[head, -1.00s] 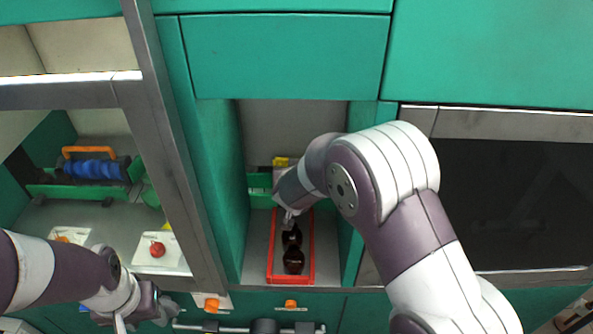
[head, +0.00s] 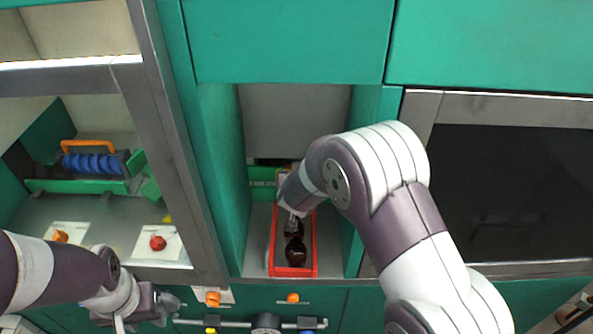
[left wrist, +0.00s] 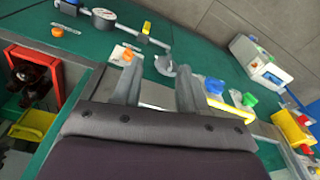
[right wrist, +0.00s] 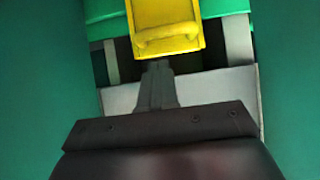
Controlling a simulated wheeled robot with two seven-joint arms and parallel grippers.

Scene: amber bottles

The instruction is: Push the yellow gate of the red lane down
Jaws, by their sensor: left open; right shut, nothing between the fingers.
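In the head view my right arm hides the gate. In the left wrist view a yellow piece (left wrist: 34,122) beyond the red lane looks like the gate. My left gripper (left wrist: 157,80) is open and empty.
Green walls (head: 221,180) stand close on both sides of the niche. Orange knobs (head: 213,298) and a round dial (head: 265,321) are on the front panel. At left, a cabinet holds a blue roller rack (head: 92,163) and a red knob (head: 158,243) on a white plate.

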